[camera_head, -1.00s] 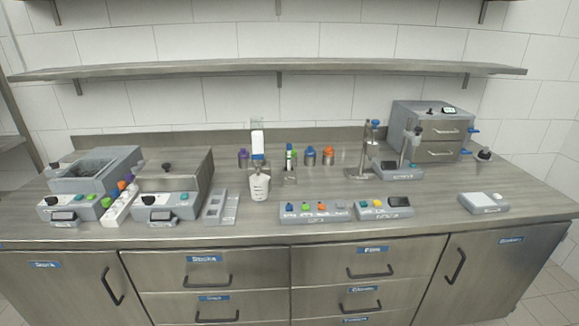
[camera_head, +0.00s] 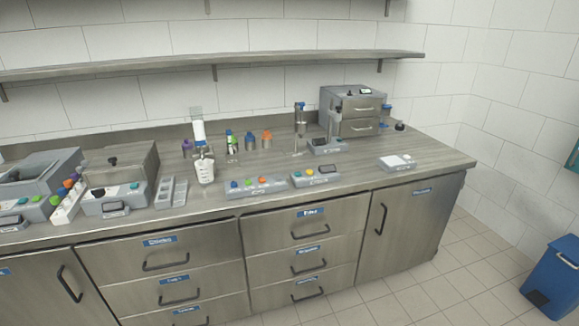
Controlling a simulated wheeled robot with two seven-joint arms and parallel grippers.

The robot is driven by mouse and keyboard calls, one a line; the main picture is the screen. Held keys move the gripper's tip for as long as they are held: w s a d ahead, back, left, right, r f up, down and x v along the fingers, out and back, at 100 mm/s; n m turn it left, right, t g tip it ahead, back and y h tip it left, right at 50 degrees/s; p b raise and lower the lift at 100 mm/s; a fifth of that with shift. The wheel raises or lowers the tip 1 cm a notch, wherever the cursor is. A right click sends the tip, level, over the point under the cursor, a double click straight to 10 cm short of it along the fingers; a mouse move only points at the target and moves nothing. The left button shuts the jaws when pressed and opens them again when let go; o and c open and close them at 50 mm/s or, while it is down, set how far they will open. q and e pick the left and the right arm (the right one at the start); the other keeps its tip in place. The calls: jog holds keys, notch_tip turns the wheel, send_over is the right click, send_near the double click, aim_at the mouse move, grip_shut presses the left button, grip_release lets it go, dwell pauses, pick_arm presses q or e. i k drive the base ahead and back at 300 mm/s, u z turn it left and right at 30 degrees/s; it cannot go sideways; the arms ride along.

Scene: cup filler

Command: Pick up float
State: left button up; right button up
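I cannot make out a float in this view; no thing on the counter can be told as one. A clear beaker (camera_head: 205,170) stands on the steel counter (camera_head: 355,175) below a white upright dispenser (camera_head: 198,132). Several small bottles with purple, blue and orange parts stand behind it, among them an orange-topped bottle (camera_head: 267,139). Drawers under the counter are shut, including a top drawer (camera_head: 292,233) with a blue label too small to read surely. Neither of my grippers is in view.
A grey two-drawer unit (camera_head: 352,108) stands at the back right. A button panel (camera_head: 256,187), a control box (camera_head: 316,176) and a flat scale-like device (camera_head: 397,162) lie along the front. A blue bin (camera_head: 553,278) stands on the floor at right, where the floor is otherwise clear.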

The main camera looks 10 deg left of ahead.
aim_at(228, 132)
jog(key=z, duration=1.1)
jog(key=i, duration=2.45)
jog(key=u, duration=1.3)
jog(key=i, duration=0.75)
jog(key=u, duration=0.8)
